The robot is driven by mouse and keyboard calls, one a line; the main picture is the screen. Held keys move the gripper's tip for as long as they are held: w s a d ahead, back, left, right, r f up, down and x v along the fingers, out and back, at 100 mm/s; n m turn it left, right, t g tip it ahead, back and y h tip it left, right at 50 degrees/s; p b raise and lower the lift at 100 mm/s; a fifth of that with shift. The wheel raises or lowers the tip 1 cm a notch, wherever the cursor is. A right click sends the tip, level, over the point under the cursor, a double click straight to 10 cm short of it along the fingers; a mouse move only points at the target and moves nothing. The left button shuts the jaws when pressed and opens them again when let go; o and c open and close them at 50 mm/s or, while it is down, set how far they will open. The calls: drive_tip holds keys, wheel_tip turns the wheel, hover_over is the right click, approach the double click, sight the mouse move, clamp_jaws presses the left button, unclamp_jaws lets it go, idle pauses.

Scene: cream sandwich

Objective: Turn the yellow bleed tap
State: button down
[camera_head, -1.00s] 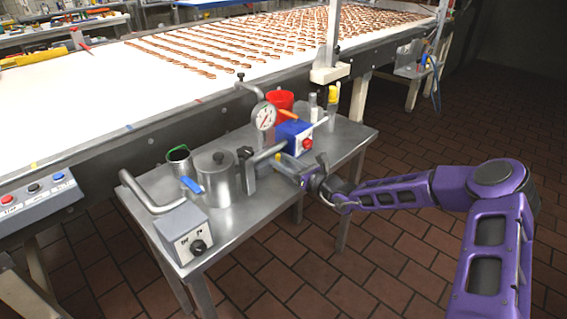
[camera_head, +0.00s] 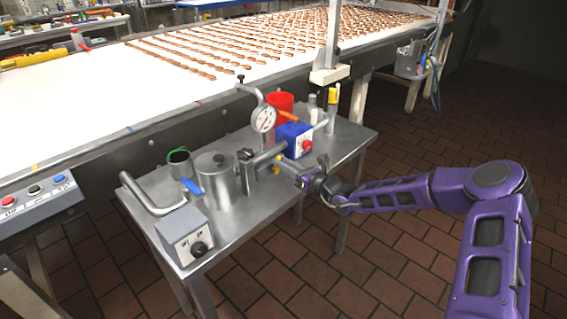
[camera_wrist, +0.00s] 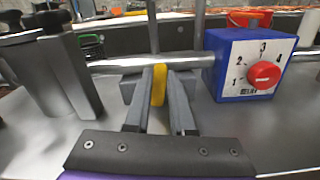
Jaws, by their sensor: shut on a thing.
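The yellow bleed tap (camera_wrist: 159,84) is a narrow upright lever in the wrist view, just below a grey horizontal pipe (camera_wrist: 125,64). My gripper (camera_wrist: 160,100) has one finger on each side of it and is shut on it. In the head view, my gripper (camera_head: 285,165) reaches in from the right over the steel table. Only a small bit of yellow (camera_head: 277,170) shows there, and the fingers hide most of the tap.
A blue box with a red dial (camera_wrist: 264,75) stands close right of my gripper. A gauge (camera_head: 263,117), a red cup (camera_head: 280,101) and a lidded steel pot (camera_head: 216,178) share the table (camera_head: 250,222). The conveyor (camera_head: 120,90) runs behind.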

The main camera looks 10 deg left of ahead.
drive_tip(key=m, duration=0.1)
drive_tip(key=m+p, duration=0.2)
drive_tip(key=shift+w+d, duration=0.3)
drive_tip(key=shift+w, duration=0.05)
drive_tip(key=m, duration=0.1)
drive_tip(key=m+p, duration=0.1)
drive_tip(key=f+m, duration=0.1)
drive_tip(key=shift+w+d, duration=0.3)
drive_tip(key=shift+w, duration=0.1)
drive_tip(key=m, duration=0.2)
drive_tip(key=f+m, duration=0.1)
drive_tip(key=m, duration=0.1)
drive_tip(key=shift+w+d+p, duration=0.25)
drive_tip(key=shift+w+p, duration=0.05)
drive_tip(key=shift+p, duration=0.1)
drive_tip(key=shift+w+d+f+m, duration=0.1)
drive_tip(key=shift+f+m, duration=0.25)
drive_tip(key=shift+m, duration=0.75)
drive_tip(key=shift+w+f+m, duration=0.1)
drive_tip(key=shift+f+m, duration=0.25)
drive_tip(key=shift+m, duration=0.75)
drive_tip(key=c, duration=0.8)
unclamp_jaws()
drive_tip(key=shift+s, duration=0.1)
drive_tip(key=shift+o, duration=0.2)
